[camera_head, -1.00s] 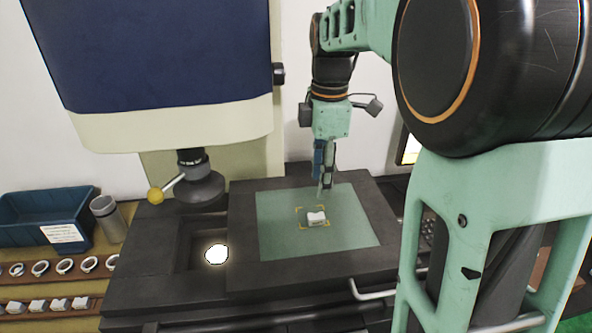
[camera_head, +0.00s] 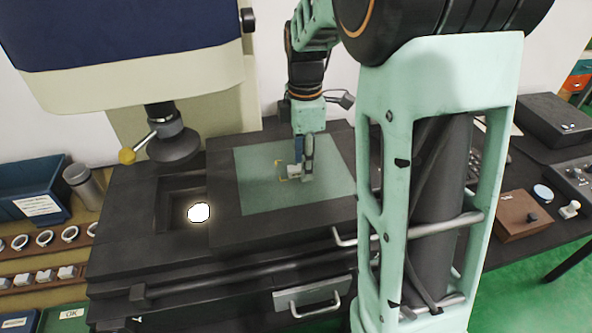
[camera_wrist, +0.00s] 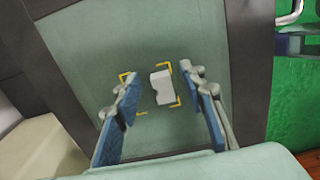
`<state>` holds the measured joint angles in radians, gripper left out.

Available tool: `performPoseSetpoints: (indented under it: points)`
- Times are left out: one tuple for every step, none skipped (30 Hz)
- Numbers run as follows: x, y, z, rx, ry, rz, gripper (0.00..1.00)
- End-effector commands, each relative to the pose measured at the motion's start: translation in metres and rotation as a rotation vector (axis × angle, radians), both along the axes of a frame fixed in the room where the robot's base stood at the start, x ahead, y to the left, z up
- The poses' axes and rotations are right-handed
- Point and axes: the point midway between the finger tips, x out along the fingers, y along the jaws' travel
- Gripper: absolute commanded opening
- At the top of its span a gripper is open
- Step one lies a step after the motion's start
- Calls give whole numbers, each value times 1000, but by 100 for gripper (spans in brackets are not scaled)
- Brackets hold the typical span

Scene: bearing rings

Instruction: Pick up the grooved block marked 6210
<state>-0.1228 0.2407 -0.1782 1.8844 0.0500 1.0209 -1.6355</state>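A small pale grooved block (camera_head: 294,171) sits on the greenish plate (camera_head: 262,198) of the machine, within yellow corner marks. In the wrist view the block (camera_wrist: 163,87) lies between and just beyond the two fingertips, with a notch in its side. No number is readable on it. My gripper (camera_head: 303,172) points down over the plate and partly covers the block in the head view. In the wrist view my gripper (camera_wrist: 158,80) is open, one finger on each side, with gaps showing between fingers and block.
A wooden rack (camera_head: 45,268) at the left holds several rings and several pale blocks. A blue bin (camera_head: 35,190) and a grey cup (camera_head: 84,186) stand behind it. The machine's spindle (camera_head: 170,140) hangs left of the plate. A bright disc (camera_head: 199,212) glows in a recess.

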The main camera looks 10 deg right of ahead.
Motion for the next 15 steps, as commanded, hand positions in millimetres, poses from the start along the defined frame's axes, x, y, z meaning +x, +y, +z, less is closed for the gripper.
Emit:
performPoseSetpoints:
  points:
    - [0, 0, -2, 0, 0, 0, 38]
    - [0, 0, -2, 0, 0, 0, 38]
    - [0, 0, -2, 0, 0, 0, 38]
    - [0, 0, -2, 0, 0, 1, 38]
    - [0, 0, -2, 0, 0, 1, 38]
    - [0, 0, -2, 0, 0, 1, 38]
    - [0, 0, -2, 0, 0, 1, 38]
    - [0, 0, -2, 0, 0, 1, 36]
    - [0, 0, -2, 0, 0, 1, 31]
    - [0, 0, -2, 0, 0, 1, 28]
    - [0, 0, -2, 0, 0, 1, 24]
    - [0, 0, -2, 0, 0, 1, 20]
    - [0, 0, -2, 0, -1, 1, 17]
    - [0, 0, -2, 0, 0, 1, 13]
    - [0, 0, -2, 0, -1, 1, 9]
